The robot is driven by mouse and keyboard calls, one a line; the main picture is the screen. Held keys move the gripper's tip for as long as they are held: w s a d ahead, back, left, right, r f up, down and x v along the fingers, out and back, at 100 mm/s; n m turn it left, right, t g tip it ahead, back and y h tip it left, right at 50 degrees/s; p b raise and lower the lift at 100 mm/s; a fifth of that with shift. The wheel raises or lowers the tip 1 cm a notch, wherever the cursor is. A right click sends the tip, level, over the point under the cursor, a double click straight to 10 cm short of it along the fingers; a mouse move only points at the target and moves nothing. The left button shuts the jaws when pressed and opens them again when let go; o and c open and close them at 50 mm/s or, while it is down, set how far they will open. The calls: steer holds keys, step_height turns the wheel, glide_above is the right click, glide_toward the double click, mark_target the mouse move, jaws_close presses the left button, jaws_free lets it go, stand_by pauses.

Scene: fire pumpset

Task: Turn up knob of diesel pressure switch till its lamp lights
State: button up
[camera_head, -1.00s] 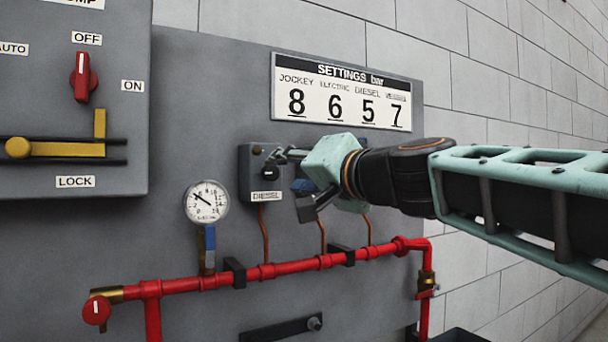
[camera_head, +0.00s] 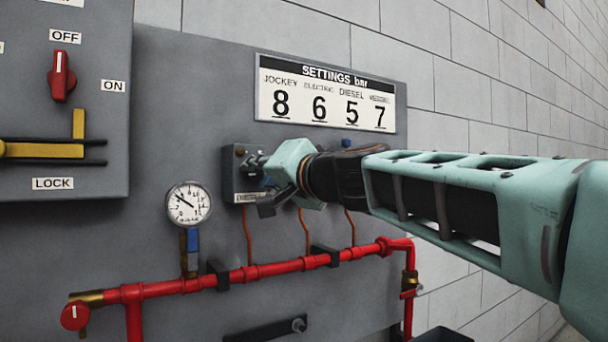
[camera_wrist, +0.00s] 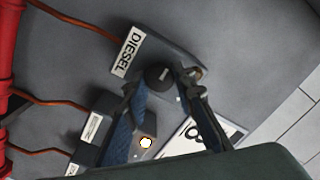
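The diesel pressure switch is a grey box (camera_head: 230,180) on the panel in the head view; its DIESEL label (camera_wrist: 130,52) reads clearly in the wrist view. Its round black knob (camera_wrist: 158,77) has a light mark and faces my wrist camera. My gripper (camera_wrist: 157,84) is open, with one finger on each side of the knob and gaps visible. In the head view my gripper (camera_head: 258,188) covers most of the switch face and the knob. The switch's small lamp (camera_head: 240,151) looks dull brown, unlit.
A neighbouring switch box (camera_wrist: 105,112) has a bright lit lamp (camera_wrist: 146,143), close to one finger. Copper tubes lead to a red pipe (camera_head: 270,270) below. A gauge (camera_head: 188,204) is at left. The settings sign (camera_head: 330,95) above shows diesel 5.

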jaws_close()
steer(key=shift+f, duration=0.1)
steer(key=shift+m+b, duration=0.45)
steer(key=shift+m, duration=0.05)
steer(key=o, duration=0.7)
jaws_free()
steer(key=v, duration=1.2)
